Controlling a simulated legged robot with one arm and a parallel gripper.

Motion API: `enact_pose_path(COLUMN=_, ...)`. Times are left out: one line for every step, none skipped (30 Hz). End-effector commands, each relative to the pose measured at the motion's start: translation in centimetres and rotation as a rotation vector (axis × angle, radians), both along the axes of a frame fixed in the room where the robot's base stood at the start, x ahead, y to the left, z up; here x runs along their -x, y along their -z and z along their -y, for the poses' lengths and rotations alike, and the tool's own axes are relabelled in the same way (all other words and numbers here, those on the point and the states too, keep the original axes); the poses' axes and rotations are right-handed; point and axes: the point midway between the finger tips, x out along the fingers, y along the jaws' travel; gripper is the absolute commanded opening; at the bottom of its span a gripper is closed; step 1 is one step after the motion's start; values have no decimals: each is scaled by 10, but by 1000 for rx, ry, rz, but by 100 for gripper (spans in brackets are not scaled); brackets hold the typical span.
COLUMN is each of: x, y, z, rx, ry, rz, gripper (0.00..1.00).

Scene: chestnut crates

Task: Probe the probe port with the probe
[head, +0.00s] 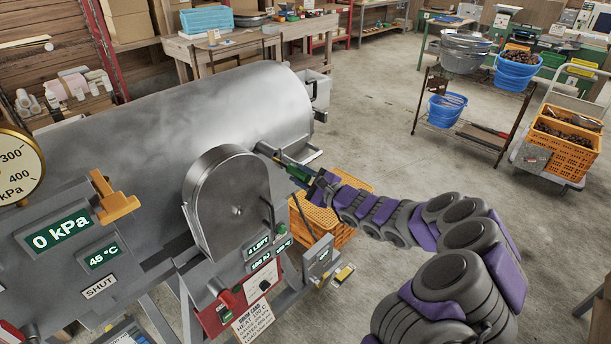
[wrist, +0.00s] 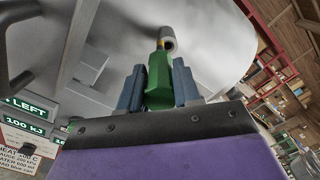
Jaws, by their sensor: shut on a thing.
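The probe has a green handle (wrist: 158,82) with a yellow-brass stem beyond it, and it also shows in the head view (head: 298,172). My gripper (wrist: 158,72) is shut on the handle, with one dark finger on each side; it is at the drum's right end in the head view (head: 312,186). The probe port is a short grey tube (wrist: 169,40) on the steel drum, also in the head view (head: 265,150). The probe points at the port and its front end meets or overlaps it. I cannot tell how far inside the tip is.
The large steel drum (head: 150,120) has a round door (head: 235,205) and a panel reading 0 kPa (head: 60,234) and 45 °C. An orange crate (head: 330,232) stands below my gripper. Crates and blue baskets (head: 518,70) stand right; the floor between is clear.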

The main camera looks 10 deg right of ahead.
Motion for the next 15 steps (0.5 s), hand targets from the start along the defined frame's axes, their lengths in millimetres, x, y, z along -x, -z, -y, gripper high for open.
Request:
enact_pose_path(x=0, y=0, z=2, rx=0, ry=2, rz=1, gripper=0)
enact_pose_path(x=-1, y=0, z=4, rx=-1, ry=2, rz=0, gripper=0)
enact_pose_path(x=-1, y=0, z=6, rx=-2, ry=3, rz=0, gripper=0)
enact_pose_path(x=-1, y=0, z=7, rx=-3, ry=3, rz=1, gripper=0)
enact_pose_path(x=-2, y=0, z=8, rx=-3, ry=4, rz=1, gripper=0)
enact_pose_path(x=-3, y=-1, z=9, rx=-5, ry=5, rz=1, gripper=0)
enact_pose_path(x=-3, y=-1, z=11, rx=-7, ry=5, rz=-1, gripper=0)
enact_pose_path(x=-3, y=-1, z=12, rx=-8, ry=6, rz=-1, gripper=0)
enact_pose_path(x=-4, y=-1, z=13, rx=-9, ry=6, rz=1, gripper=0)
enact_pose_path(x=-4, y=-1, z=13, rx=-9, ry=6, rz=1, gripper=0)
enact_pose_path(x=-5, y=-1, z=14, rx=-9, ry=6, rz=1, gripper=0)
enact_pose_path(x=-5, y=0, z=14, rx=-10, ry=6, rz=0, gripper=0)
enact_pose_path(x=-6, y=0, z=13, rx=-9, ry=5, rz=-1, gripper=0)
enact_pose_path(x=-6, y=0, z=13, rx=-9, ry=5, rz=-1, gripper=0)
enact_pose_path(x=-6, y=0, z=13, rx=-9, ry=5, rz=-1, gripper=0)
